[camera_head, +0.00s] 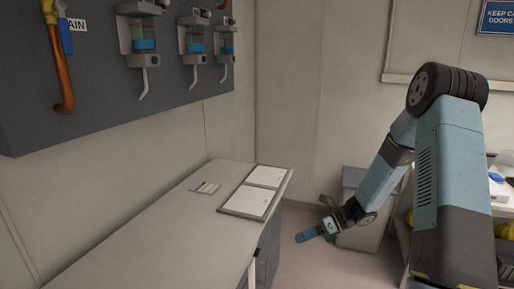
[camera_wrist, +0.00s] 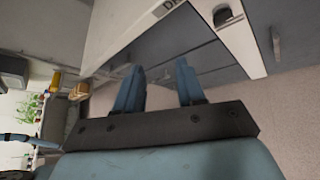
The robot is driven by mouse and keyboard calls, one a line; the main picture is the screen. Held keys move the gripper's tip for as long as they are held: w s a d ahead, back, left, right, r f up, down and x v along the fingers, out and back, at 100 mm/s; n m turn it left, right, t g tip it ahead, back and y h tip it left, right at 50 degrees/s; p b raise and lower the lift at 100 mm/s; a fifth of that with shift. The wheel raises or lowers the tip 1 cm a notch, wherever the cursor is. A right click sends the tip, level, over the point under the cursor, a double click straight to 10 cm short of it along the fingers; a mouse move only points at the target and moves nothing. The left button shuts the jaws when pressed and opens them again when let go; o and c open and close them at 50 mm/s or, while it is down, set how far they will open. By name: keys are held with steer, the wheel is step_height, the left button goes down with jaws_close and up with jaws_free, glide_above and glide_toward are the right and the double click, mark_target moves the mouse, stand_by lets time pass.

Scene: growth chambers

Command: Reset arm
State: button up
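My arm reaches in from the right in the head view, bent and angled down to the left. My gripper (camera_head: 315,232) is low, past the right end of the long counter and in front of a grey bin. In the wrist view my gripper (camera_wrist: 160,92) shows two blue fingers standing apart with a gap between them. Nothing is held between them. The edge of a white worktop with a grey front shows beyond the fingers.
A long pale counter (camera_head: 150,240) runs along the left wall, bearing white panels (camera_head: 254,192) and a small card (camera_head: 206,188). Dispensers (camera_head: 143,45) and an orange pipe (camera_head: 60,70) hang above it. A grey bin (camera_head: 352,178) stands behind my gripper. Shelving with plants (camera_wrist: 30,108) is at left in the wrist view.

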steer(key=s+d+r+n+t+h, duration=0.3)
steer(key=s+r+n+h, duration=0.3)
steer(key=s+r+n, duration=0.6)
steer(key=s+d+r+n+t+h, duration=0.4)
steer(key=s+r+n+h, duration=0.3)
steer(key=s+r+n, duration=0.5)
step_height(320, 180, up, 7)
steer(key=shift+s+d+r+n, duration=0.1)
steer(key=shift+s+d+n, duration=0.35)
steer(key=shift+s, duration=0.4)
steer(key=shift+w, duration=0.1)
steer(key=shift+c, duration=0.3)
